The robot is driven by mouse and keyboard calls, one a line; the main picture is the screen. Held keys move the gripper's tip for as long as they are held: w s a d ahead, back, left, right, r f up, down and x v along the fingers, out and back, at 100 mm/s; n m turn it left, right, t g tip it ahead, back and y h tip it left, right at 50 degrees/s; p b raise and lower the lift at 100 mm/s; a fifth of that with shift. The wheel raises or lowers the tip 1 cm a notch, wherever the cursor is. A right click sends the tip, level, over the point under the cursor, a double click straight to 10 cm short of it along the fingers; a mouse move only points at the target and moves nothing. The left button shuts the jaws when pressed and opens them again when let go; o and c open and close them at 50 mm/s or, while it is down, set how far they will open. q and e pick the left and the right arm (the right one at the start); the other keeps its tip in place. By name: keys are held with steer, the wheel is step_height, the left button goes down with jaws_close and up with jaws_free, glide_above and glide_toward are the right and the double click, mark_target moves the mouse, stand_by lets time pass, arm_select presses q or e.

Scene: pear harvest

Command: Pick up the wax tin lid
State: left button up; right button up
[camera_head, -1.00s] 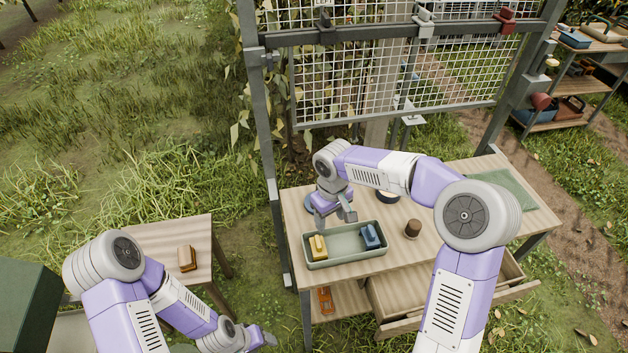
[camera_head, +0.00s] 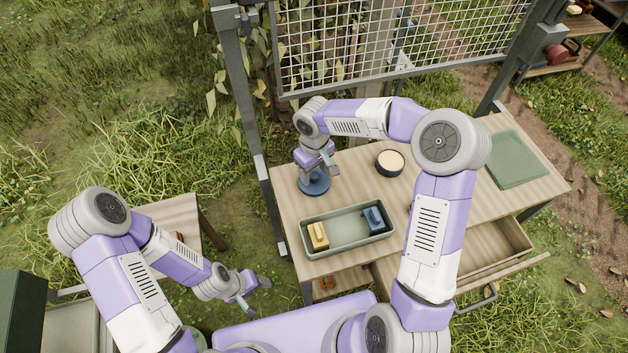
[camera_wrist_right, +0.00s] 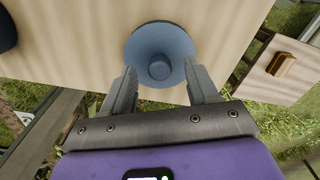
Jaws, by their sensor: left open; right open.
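The wax tin lid (camera_head: 314,184) is a blue round disc with a central knob, lying at the left end of the workbench. In the right wrist view the lid (camera_wrist_right: 160,48) lies just beyond and between the fingertips. My right gripper (camera_head: 326,164) is open and empty, above the lid and partly covering it in the head view; its two fingers also show in the right wrist view (camera_wrist_right: 160,78). An open round tin (camera_head: 390,159) with pale contents stands to the right. My left gripper (camera_head: 258,287) is open and empty, low at the left of the bench.
A green tray (camera_head: 348,233) with a yellow block (camera_head: 318,236) and a blue block (camera_head: 373,219) stands in front of the lid. A green mat (camera_head: 516,158) lies at the right. A drawer (camera_head: 492,255) is open below. A wire mesh panel (camera_head: 400,45) rises behind.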

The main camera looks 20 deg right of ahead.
steer(key=shift+w+f, duration=0.1)
steer(key=shift+f, duration=0.5)
jaws_close()
steer(key=shift+r, duration=0.1)
